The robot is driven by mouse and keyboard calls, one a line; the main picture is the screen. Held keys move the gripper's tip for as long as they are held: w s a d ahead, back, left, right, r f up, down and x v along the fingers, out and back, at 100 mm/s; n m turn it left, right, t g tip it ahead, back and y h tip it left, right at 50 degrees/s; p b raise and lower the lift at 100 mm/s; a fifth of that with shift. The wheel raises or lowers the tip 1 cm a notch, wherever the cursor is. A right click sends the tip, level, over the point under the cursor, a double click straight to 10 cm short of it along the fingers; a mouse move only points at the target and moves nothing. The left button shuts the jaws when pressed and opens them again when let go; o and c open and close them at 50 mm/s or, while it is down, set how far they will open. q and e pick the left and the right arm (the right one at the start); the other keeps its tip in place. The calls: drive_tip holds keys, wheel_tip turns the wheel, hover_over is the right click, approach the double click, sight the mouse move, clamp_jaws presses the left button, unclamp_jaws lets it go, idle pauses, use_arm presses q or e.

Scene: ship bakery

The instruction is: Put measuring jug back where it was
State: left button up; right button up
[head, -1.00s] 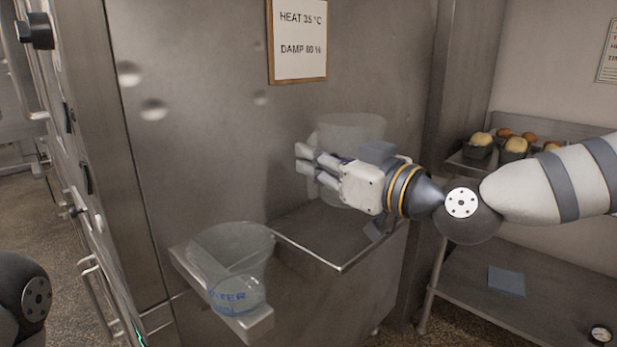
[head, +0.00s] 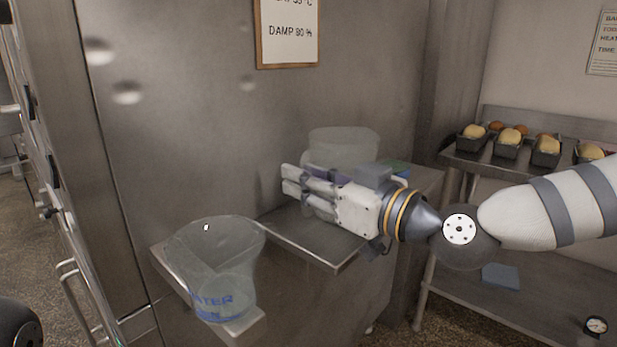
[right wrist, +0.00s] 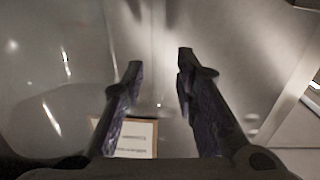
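The measuring jug (head: 343,142) is a wide, clear vessel, upright behind my right gripper (head: 286,179) in the head view. Its lower part is hidden by the gripper, so I cannot tell whether it touches the metal shelf (head: 330,255). The fingers point left and stand a little apart. In the right wrist view the fingers (right wrist: 160,62) show, with the jug's clear wall (right wrist: 40,85) close on the left. My left gripper is out of view.
A clear flared vessel marked WATER (head: 215,250) stands on a small ledge left of the shelf. A steel wall with a framed sign (head: 287,35) rises behind. At right are bread tins (head: 508,146) on a rack and a blue cloth (head: 501,277) lower down.

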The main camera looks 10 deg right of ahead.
drive_tip(key=p+v, duration=0.3)
drive_tip(key=v, duration=0.9)
drive_tip(key=s+a+f+m+g+h, duration=0.15)
drive_tip(key=s+f+g, duration=0.25)
drive_tip(key=f, duration=0.8)
drive_tip(key=s+a+f+m+g+h, duration=0.1)
drive_tip(key=s+f+m+g+h, duration=0.2)
drive_tip(key=f, duration=0.8)
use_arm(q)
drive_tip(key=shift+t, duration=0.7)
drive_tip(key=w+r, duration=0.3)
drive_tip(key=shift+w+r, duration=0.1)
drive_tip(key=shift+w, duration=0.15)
use_arm(e)
drive_tip(key=s+d+f+m+g+h, duration=0.1)
drive_tip(key=s+d+f+g+h, duration=0.2)
drive_tip(key=s+f, duration=0.6)
drive_tip(key=s+d+f+m+g+h, duration=0.2)
drive_tip(key=s+d+f+g, duration=0.3)
drive_tip(key=s+f, duration=0.4)
drive_tip(key=s+g+h, duration=0.1)
drive_tip(key=s, duration=0.6)
drive_tip(key=shift+s+d, duration=0.4)
drive_tip(key=shift+m, duration=0.25)
